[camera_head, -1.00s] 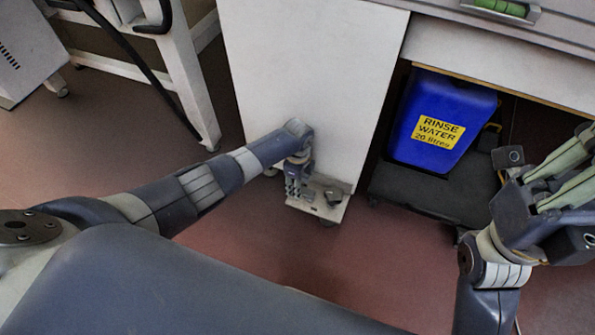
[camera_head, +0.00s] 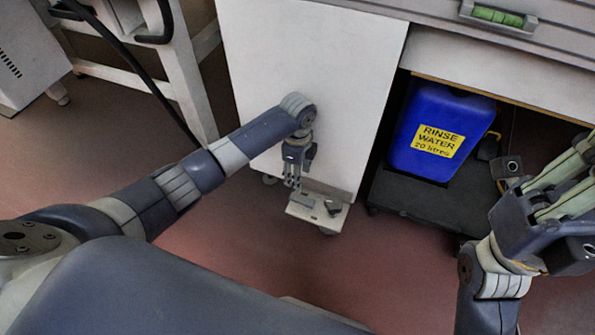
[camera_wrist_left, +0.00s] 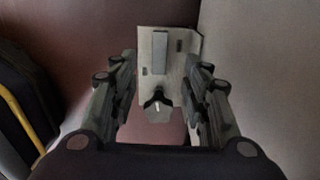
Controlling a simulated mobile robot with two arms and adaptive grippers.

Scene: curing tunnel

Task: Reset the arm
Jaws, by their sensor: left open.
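My left gripper (camera_head: 292,183) hangs in front of the white cabinet panel (camera_head: 305,85), above a small grey-white ledge (camera_head: 318,213) low at the panel's foot. In the left wrist view its two fingers (camera_wrist_left: 160,105) stand wide apart with nothing held between them. Beyond them the ledge (camera_wrist_left: 172,42) shows, with a grey rectangular piece and a small dark piece on it. My right gripper (camera_head: 562,190) is at the right edge, raised, with its fingers pointing up and right; its fingertips are cut off by the frame.
A blue rinse water container (camera_head: 440,125) stands on a dark wheeled base (camera_head: 415,190) under the bench. A green spirit level (camera_head: 498,15) lies on top. A white frame stand (camera_head: 185,80) with a black cable is at left. The reddish floor (camera_head: 250,235) is clear in front.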

